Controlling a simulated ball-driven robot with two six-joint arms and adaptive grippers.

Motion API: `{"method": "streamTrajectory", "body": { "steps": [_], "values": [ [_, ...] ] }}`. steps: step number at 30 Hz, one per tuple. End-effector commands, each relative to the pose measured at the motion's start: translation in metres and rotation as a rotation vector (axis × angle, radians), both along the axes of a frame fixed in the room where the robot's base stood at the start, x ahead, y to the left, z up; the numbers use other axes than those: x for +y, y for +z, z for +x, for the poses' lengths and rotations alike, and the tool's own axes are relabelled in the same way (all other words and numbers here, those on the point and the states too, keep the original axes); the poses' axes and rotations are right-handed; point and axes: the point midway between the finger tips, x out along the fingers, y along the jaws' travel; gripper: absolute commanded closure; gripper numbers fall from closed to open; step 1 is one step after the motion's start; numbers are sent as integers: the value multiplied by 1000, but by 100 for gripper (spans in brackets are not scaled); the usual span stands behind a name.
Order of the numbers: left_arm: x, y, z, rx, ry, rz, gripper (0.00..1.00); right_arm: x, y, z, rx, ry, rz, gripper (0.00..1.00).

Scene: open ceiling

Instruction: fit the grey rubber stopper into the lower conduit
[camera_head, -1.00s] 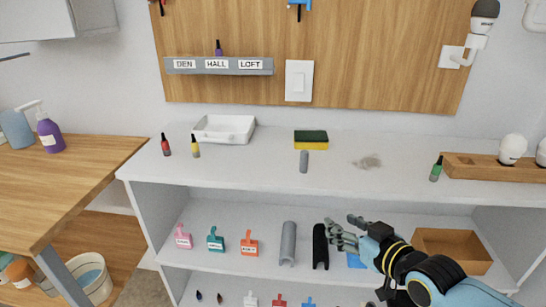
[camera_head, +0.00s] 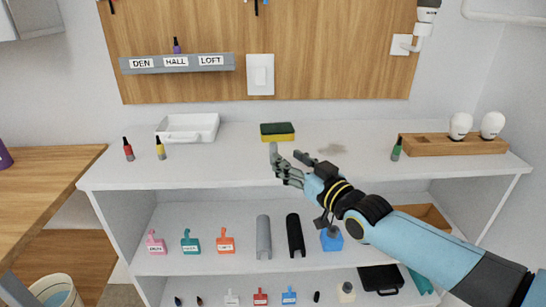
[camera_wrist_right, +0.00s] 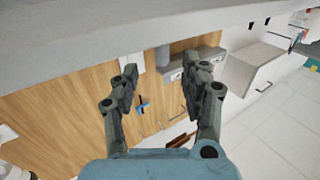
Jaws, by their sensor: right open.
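The grey stopper (camera_head: 273,151), a small upright-looking cylinder, is on the white top shelf in front of the sponge, partly overlapped by my right fingers. My right gripper (camera_head: 284,166) is open beside it in the head view; I cannot tell whether they touch. A white pipe (camera_head: 505,14) runs along the wall at upper right. A grey trough-like piece (camera_head: 263,238) and a black one (camera_head: 295,236) stand on the middle shelf. I cannot tell which is the lower conduit. My left gripper is not in view.
The sponge (camera_head: 277,132) lies just behind the stopper. A white tray (camera_head: 188,128), red bottle (camera_head: 128,150) and yellow bottle (camera_head: 160,149) stand left. A green bottle (camera_head: 397,149) and wooden holder (camera_head: 455,145) stand right. The shelf between tray and sponge is clear.

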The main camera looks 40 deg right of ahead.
Motion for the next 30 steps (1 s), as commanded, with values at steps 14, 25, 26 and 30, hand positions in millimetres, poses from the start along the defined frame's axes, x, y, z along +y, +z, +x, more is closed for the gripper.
{"method": "streamTrajectory", "body": {
  "steps": [14, 25, 26, 30],
  "values": [
    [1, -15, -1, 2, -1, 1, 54, 2, 1, 59, 0, -1, -1, 54],
    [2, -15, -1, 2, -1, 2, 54, 2, 1, 69, 2, 0, 1, 57],
    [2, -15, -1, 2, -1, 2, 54, 2, 1, 69, 2, 0, 1, 61],
    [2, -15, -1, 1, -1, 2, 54, 2, 1, 68, 2, 0, 1, 79]
  ]
}}
